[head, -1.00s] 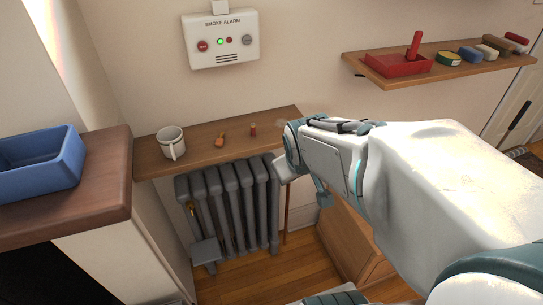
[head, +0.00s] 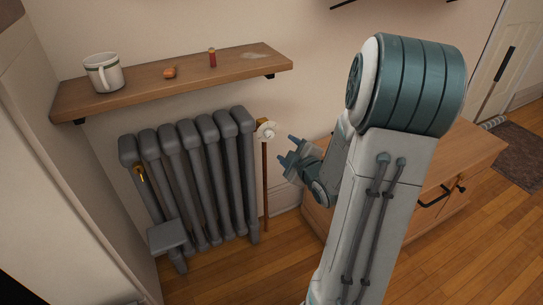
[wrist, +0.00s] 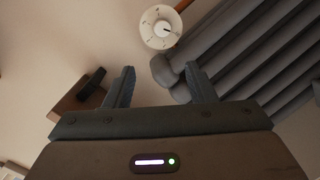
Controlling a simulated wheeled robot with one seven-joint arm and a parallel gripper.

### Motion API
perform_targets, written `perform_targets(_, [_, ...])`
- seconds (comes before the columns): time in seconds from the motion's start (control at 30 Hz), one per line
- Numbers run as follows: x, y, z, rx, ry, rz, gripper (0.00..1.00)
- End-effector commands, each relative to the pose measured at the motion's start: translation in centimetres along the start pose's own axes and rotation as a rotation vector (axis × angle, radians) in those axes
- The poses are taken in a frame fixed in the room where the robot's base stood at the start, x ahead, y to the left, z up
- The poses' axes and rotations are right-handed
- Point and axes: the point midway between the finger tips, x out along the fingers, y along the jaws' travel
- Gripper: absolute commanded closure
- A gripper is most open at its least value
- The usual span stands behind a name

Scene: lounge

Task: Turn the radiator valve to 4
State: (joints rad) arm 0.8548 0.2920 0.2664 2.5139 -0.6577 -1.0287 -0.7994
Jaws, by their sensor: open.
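The radiator valve is a white round knob (head: 266,131) on a brown pipe at the right end of the grey radiator (head: 190,180). In the wrist view the white dial (wrist: 161,27) shows small marks around its face and a dark pointer at the centre; the numbers are too small to read. My gripper (head: 287,152) is open and empty, just right of and a little below the knob in the head view, apart from it. In the wrist view the dial lies beyond the two open fingers (wrist: 158,82), near the top edge.
A wooden cabinet (head: 455,165) stands right, behind my arm. The wall between knob and cabinet is bare.

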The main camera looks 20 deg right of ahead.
Motion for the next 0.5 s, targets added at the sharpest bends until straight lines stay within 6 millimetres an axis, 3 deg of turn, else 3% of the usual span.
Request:
perform_targets(0.03, [0.4,-1.9,1.9,-0.003,0.030,0.027,0.50])
perform_targets(0.2, [0.3,-3.0,3.6,-0.027,0.119,0.110,0.50])
perform_targets(0.37, [0.2,-3.2,4.0,-0.036,0.157,0.148,0.50])
perform_targets(0.5, [1.2,-2.9,3.8,-0.039,0.164,0.155,0.50])
